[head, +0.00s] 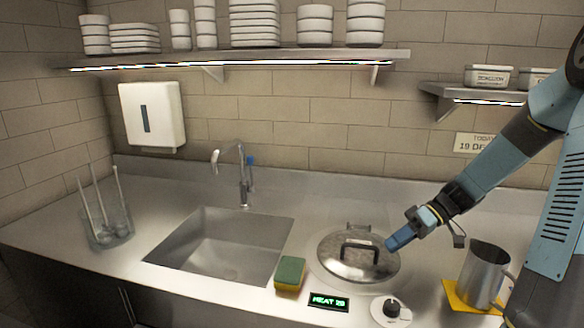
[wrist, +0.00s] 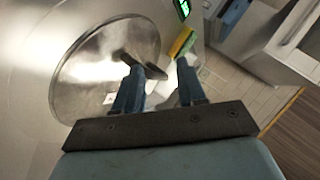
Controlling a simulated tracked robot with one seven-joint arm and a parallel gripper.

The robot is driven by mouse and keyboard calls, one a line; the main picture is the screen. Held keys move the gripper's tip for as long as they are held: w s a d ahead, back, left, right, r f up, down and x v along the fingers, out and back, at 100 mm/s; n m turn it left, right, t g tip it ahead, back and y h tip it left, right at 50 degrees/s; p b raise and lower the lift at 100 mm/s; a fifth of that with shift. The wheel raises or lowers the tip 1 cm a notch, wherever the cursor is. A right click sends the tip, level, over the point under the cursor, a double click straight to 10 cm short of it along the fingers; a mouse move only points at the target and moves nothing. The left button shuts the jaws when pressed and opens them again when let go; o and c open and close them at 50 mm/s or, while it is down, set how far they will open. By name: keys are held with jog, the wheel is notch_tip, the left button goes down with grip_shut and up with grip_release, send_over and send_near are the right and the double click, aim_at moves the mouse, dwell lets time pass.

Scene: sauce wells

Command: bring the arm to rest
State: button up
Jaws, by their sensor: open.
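My gripper (head: 392,244) reaches in from the right in the head view, with its blue fingertips close to the pot lid's handle. In the wrist view my gripper (wrist: 160,80) has its two blue fingers spread apart with nothing between them. The round metal lid (head: 340,268) with a dark handle (head: 358,250) lies on the counter's right half. The lid also shows in the wrist view (wrist: 85,80), left of and beyond the fingers. I cannot tell whether a finger touches the handle.
A metal jug (head: 482,275) stands on a yellow cloth (head: 456,298) at the right. A green and yellow sponge (head: 290,273), a lit display (head: 329,302) and a knob (head: 391,308) lie near the front edge. The sink (head: 215,262) is left. Shelves (head: 240,58) hang above.

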jog(key=s+a+r+m+t+h, duration=0.3)
jog(key=s+r+m+t+h, duration=0.4)
jog(key=s+r, duration=1)
jog(key=shift+s+r+m+t+h, duration=0.3)
jog(key=shift+s+m+h, duration=0.6)
jog(key=shift+h, duration=1)
jog(key=shift+s+a, duration=0.1)
jog(key=shift+s, duration=0.05)
jog(key=shift+o, duration=0.2)
jog(key=shift+s, duration=0.1)
